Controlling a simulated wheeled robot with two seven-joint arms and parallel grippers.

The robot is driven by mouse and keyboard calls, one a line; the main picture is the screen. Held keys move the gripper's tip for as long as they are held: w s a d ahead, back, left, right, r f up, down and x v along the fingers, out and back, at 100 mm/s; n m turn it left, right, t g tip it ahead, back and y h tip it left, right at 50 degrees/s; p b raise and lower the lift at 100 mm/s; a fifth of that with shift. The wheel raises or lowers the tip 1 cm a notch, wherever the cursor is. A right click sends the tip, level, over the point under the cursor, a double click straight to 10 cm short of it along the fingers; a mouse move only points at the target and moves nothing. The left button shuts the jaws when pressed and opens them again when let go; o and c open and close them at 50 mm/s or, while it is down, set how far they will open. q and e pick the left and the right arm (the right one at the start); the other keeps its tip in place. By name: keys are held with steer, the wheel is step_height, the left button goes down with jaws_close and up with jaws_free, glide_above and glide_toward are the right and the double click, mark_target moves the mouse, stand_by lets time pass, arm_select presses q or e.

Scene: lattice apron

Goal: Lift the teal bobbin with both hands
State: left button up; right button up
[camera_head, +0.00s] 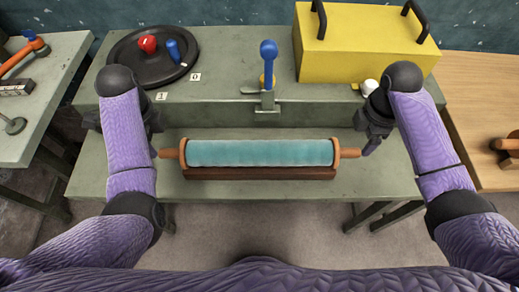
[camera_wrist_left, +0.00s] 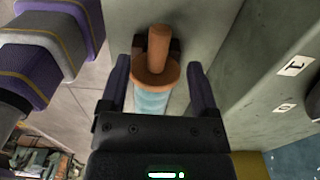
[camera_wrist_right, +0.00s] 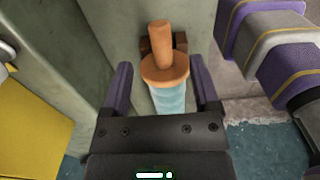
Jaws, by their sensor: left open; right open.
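The teal bobbin (camera_head: 260,153) lies level across a dark wooden cradle (camera_head: 262,173) on the green bench, with an orange-brown flange and a handle peg at each end. My left gripper (camera_head: 152,150) is at its left end; in the left wrist view the open fingers (camera_wrist_left: 160,85) stand either side of the flange (camera_wrist_left: 155,72), with the peg (camera_wrist_left: 158,42) beyond. My right gripper (camera_head: 368,148) is at the right end; in the right wrist view its open fingers (camera_wrist_right: 164,88) stand either side of the flange (camera_wrist_right: 165,68) and peg (camera_wrist_right: 160,40). Whether either touches the bobbin is unclear.
A raised shelf behind the bobbin holds a round black tray (camera_head: 125,75) with red and blue pieces, a blue-handled lever (camera_head: 268,75) and a yellow box (camera_head: 345,45) with black handles. Side tables stand left (camera_head: 50,90) and right (camera_head: 470,90). The bench front is clear.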

mark_target(162, 151)
arm_select(q)
step_height(162, 151, down, 7)
steer(key=shift+f, duration=0.15)
arm_select(e)
step_height(162, 151, down, 7)
steer(key=shift+f, duration=0.15)
arm_select(q)
jaws_close()
arm_select(e)
jaws_close()
stand_by(0.8)
